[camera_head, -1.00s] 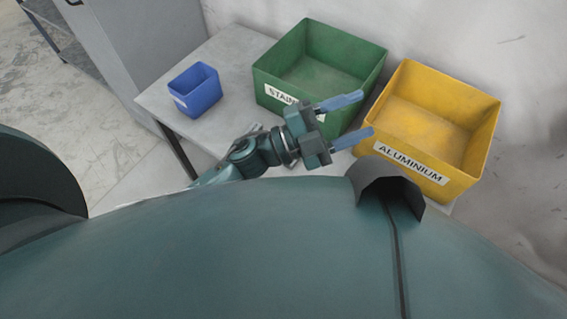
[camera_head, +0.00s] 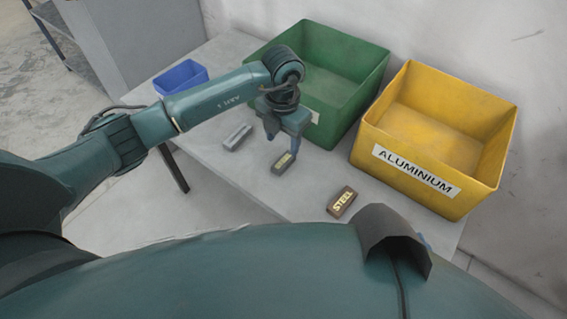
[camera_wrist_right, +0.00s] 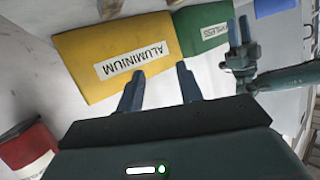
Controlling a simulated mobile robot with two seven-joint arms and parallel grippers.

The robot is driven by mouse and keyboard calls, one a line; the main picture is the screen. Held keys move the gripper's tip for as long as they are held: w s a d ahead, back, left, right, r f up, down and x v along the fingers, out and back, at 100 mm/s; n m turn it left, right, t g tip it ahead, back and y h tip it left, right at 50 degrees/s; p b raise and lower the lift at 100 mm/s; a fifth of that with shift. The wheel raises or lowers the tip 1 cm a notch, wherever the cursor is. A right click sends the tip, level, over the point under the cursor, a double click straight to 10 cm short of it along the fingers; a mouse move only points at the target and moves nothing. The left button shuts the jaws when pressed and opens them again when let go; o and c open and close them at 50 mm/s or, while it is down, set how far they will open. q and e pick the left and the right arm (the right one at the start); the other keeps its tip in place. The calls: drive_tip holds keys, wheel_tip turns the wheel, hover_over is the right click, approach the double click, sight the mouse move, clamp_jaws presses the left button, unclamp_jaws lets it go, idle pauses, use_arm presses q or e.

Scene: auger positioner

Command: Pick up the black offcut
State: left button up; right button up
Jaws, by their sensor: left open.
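A small dark block with a yellowish label (camera_head: 283,164), seemingly the black offcut, lies on the grey table in front of the green bin. My left gripper (camera_head: 283,142) points down right over it, open, with its fingertips close to the block. I cannot tell whether they touch it or straddle it. My left gripper also shows in the right wrist view (camera_wrist_right: 239,30), with its fingers apart. My right gripper (camera_wrist_right: 159,78) is open and empty in its wrist view, facing the bins.
A grey block (camera_head: 237,137) lies left of the dark one; a brown block marked STEEL (camera_head: 342,203) lies to the right. A green bin (camera_head: 368,82), a yellow ALUMINIUM bin (camera_head: 480,190) and a blue bin (camera_head: 182,76) stand behind. A red container (camera_wrist_right: 30,148) is at lower left.

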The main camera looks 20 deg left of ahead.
sight(282, 162)
use_arm(q)
wheel_tip(282, 162, down, 8)
drive_tip(key=shift+s+r+b, duration=0.1)
drive_tip(key=shift+b, duration=0.25)
clamp_jaws()
idle(0.5)
